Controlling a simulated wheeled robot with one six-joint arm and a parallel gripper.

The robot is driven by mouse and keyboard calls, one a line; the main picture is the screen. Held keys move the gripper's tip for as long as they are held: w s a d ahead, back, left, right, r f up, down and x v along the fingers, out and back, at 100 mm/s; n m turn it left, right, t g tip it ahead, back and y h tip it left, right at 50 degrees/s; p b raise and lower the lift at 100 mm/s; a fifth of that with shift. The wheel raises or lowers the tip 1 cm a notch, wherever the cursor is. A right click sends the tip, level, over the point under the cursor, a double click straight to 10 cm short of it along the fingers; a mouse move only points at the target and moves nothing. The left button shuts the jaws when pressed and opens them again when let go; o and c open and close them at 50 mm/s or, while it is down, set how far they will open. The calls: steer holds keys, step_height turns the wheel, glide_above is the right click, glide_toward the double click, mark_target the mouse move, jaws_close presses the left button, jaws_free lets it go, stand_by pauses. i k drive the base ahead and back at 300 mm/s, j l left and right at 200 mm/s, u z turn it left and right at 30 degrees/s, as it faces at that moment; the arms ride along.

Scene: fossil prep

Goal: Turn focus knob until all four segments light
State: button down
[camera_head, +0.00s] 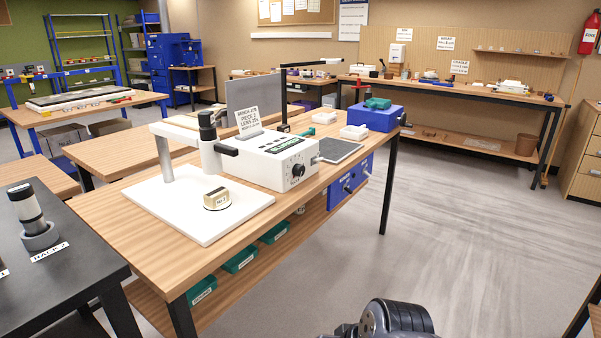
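A white instrument box (262,161) stands on the wooden bench, with a round black knob (298,170) on its front face. A dark green strip (285,143) with lighter marks lies on its top; I cannot tell whether these are lit segments. A microscope-like stand with a black upright tube (208,131) rises beside the box over a white base plate (160,206). A small labelled block (216,199) sits on that plate. Only a dark rounded part of my arm shows at the bottom edge, well apart from the knob. My gripper's fingers are not visible.
The wooden bench (115,201) has green bins (240,259) below. A grey pad (338,150) and a blue box (372,118) lie beyond the instrument. A dark table (75,265) stands at left. The floor (450,240) right of the bench is clear.

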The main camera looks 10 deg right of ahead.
mark_target(298, 170)
steer(key=i+j+z, duration=0.8)
steer(key=i+l, duration=0.05)
steer(key=i, duration=0.1)
